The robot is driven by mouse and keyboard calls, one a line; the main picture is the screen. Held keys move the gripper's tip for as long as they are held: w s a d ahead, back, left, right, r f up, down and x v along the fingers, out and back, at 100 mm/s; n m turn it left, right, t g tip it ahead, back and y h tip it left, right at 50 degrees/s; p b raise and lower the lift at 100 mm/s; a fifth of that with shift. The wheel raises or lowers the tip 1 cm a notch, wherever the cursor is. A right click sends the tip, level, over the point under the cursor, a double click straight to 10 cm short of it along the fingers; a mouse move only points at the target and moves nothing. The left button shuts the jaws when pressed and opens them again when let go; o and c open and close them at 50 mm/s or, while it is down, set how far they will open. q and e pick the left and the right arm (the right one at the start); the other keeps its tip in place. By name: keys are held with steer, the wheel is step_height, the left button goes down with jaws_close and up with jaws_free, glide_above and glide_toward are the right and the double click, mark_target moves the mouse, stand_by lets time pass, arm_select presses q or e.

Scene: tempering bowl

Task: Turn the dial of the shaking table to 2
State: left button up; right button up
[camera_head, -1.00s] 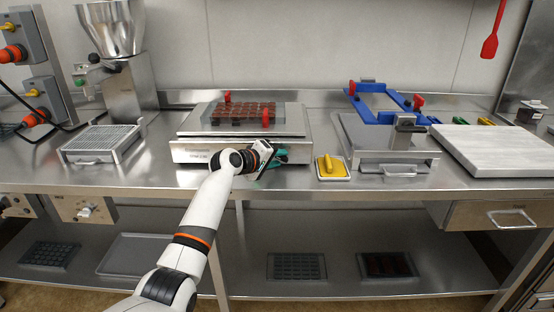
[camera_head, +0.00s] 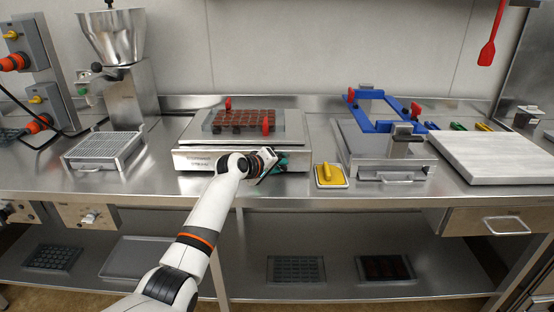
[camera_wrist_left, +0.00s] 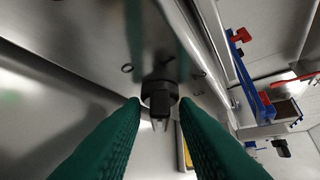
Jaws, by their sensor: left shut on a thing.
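The shaking table (camera_head: 285,157) is a low steel box on the bench, with a filled chocolate mould (camera_head: 240,121) on its top plate between red clamps. My left gripper (camera_head: 279,164) is at the right part of its front face. In the left wrist view the teal fingers (camera_wrist_left: 160,110) are shut on the black round dial (camera_wrist_left: 159,88), one on each side. The gripper hides the dial in the head view. My right gripper is not in view.
Farther right are a steel tray station with a blue frame (camera_head: 367,119) and a pale slab (camera_head: 490,158). A wire rack (camera_head: 103,148) stands left. The bench's front edge runs below the arm.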

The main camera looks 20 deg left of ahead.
arm_select(q)
steer(key=y+p, duration=0.1)
steer(key=p, duration=0.1)
steer(key=m+g+y+p, duration=0.1)
steer(key=p, duration=0.2)
steer(key=r+m+g+y+p, duration=0.1)
steer(key=p, duration=0.2)
steer(key=shift+w+d+y, duration=0.1)
steer(key=shift+d+y, duration=0.2)
steer(key=shift+d+f+m+g+y+p, duration=0.15)
steer(key=shift+m+g+y+p, duration=0.15)
steer(key=shift+m+y+p, duration=0.5)
steer(key=shift+d+f+m+g+y, duration=0.1)
steer(key=shift+m+g+y, duration=0.25)
steer(key=shift+y, duration=0.65)
steer(key=o, duration=0.6)
steer(key=shift+w, duration=0.1)
steer(key=shift+o, duration=0.2)
steer(key=shift+v, duration=0.8)
steer(key=v, duration=1)
steer(key=shift+d, duration=0.2)
